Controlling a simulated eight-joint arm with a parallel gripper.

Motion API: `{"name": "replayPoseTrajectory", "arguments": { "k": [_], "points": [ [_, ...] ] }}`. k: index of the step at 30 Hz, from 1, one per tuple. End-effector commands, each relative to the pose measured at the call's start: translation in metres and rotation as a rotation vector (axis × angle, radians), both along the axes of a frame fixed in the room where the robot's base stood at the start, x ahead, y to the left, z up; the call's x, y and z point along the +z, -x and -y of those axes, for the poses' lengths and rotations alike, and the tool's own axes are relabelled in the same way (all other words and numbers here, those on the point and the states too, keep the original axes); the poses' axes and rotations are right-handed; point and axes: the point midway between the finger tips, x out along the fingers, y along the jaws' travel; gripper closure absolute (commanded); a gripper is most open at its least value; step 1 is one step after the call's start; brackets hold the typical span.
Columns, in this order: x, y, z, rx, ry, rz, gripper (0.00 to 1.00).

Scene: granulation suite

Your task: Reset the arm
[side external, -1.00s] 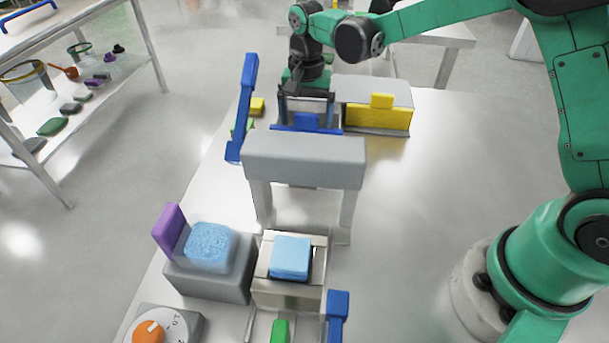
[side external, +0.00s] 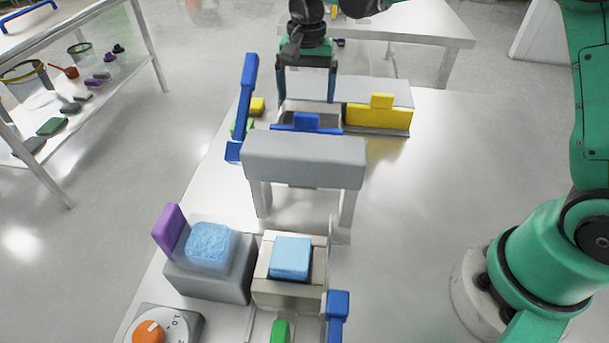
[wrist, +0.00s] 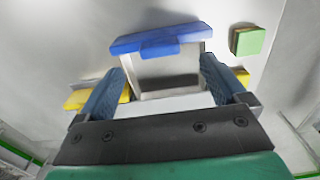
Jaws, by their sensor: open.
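My gripper (side external: 307,98) is at the far end of the table in the side external view, above a grey box with a blue front panel and handle (side external: 306,121). In the wrist view my gripper (wrist: 164,90) has its two blue fingers spread wide with nothing between them. The blue panel (wrist: 160,42) and the box's open grey interior (wrist: 167,76) lie beyond the fingertips. The fingers look apart from the blue handle.
A yellow-fronted box (side external: 378,116) stands right of my gripper. A blue upright bar (side external: 248,95) stands to the left. A grey arch (side external: 305,158) stands nearer the camera, with light-blue blocks (side external: 290,257) on stands in front. The table's right side is clear.

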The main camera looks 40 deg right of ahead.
Motion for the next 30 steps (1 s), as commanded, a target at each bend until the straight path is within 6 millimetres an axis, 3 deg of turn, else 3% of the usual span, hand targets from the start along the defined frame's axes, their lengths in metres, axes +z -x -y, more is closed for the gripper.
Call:
{"name": "replayPoseTrajectory", "arguments": {
  "k": [5, 10, 19, 30],
  "points": [
    [-0.021, 0.0, 0.0, 0.0, 0.0, 0.0, 0.08],
    [-0.057, 0.0, 0.0, -0.001, 0.001, -0.001, 0.08],
    [-0.054, -0.045, 0.044, -0.004, 0.001, -0.001, 0.08],
    [-0.053, -0.062, 0.063, 0.0, 0.001, -0.001, 0.08]
  ]
}}
